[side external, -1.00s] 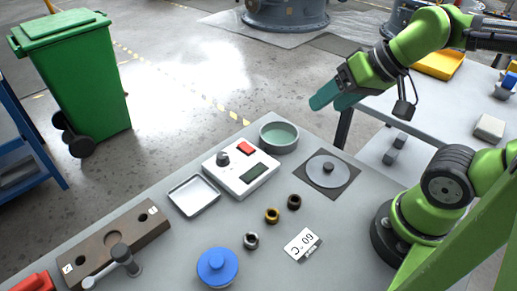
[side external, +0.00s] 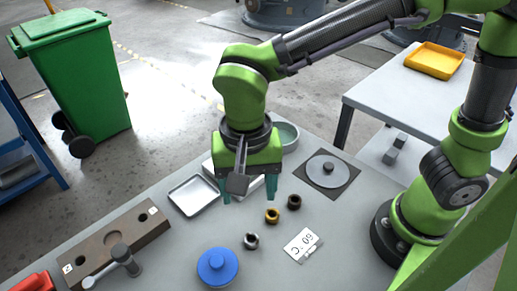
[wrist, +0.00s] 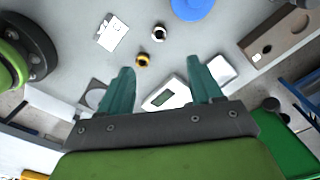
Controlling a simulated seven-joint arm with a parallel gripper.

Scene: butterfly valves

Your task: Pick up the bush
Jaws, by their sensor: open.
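Three small ring-shaped bushes stand on the grey table: a silver bush (side external: 251,241), a brass bush (side external: 272,215) and a dark brown bush (side external: 294,202). In the wrist view the silver bush (wrist: 159,33) and brass bush (wrist: 143,60) show ahead of the fingers; I cannot make out the dark one there. My gripper (side external: 247,192) is open and empty, pointing down above the table, behind and left of the brass bush in the side view. Its teal fingers also show in the wrist view (wrist: 160,66), apart from every bush.
A white device (wrist: 167,95) with a display lies beneath my gripper.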

